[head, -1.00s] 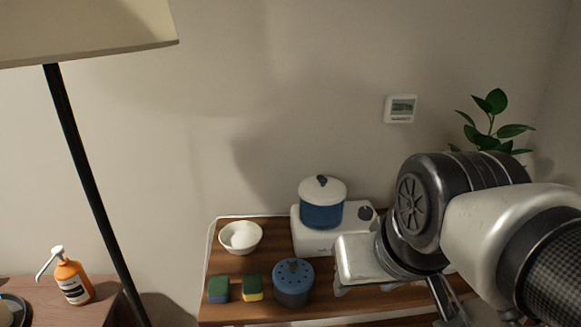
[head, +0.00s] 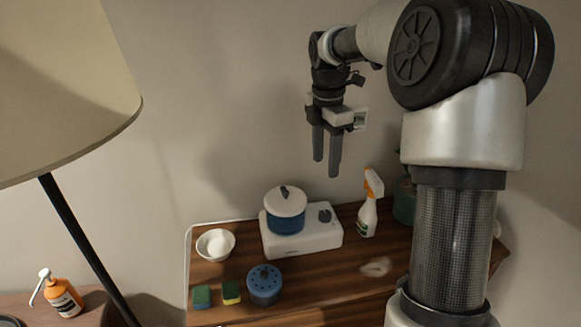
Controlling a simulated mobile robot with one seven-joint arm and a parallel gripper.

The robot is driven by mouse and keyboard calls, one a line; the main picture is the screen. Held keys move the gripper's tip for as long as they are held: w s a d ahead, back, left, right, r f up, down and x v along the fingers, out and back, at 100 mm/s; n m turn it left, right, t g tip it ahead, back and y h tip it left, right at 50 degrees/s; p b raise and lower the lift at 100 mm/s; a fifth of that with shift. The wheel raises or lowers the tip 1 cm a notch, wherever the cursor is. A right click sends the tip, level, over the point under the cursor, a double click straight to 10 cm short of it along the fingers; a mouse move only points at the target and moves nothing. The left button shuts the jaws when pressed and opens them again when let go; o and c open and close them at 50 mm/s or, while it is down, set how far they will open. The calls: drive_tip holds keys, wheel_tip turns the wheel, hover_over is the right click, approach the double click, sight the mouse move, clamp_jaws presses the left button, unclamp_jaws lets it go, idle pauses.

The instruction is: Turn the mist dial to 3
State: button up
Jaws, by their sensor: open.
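A white appliance base (head: 300,240) stands on the wooden table. A blue tank (head: 286,219) with a white lid (head: 285,201) sits on its left part. A dark dial (head: 324,215) is on the top of its right part. Its markings are too small to read. My gripper (head: 327,168) hangs above the dial, fingers pointing down, apart and empty. It touches nothing.
The wooden table (head: 340,283) holds a white bowl (head: 206,252) with a pale rounded shape inside, two sponges (head: 231,291), a blue perforated-top container (head: 265,285), a spray bottle (head: 368,212) and a pale patch (head: 376,266). A lamp (head: 62,85) stands left.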

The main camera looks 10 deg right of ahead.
sight(325, 213)
drive_tip(key=f, duration=0.6)
drive_tip(key=w+d+f+n+b, duration=0.1)
drive_tip(key=f, duration=0.5)
drive_tip(key=w+d+f+n+b, duration=0.1)
drive_tip(key=f, duration=0.5)
drive_tip(key=shift+f, duration=0.4)
drive_tip(key=c, duration=1)
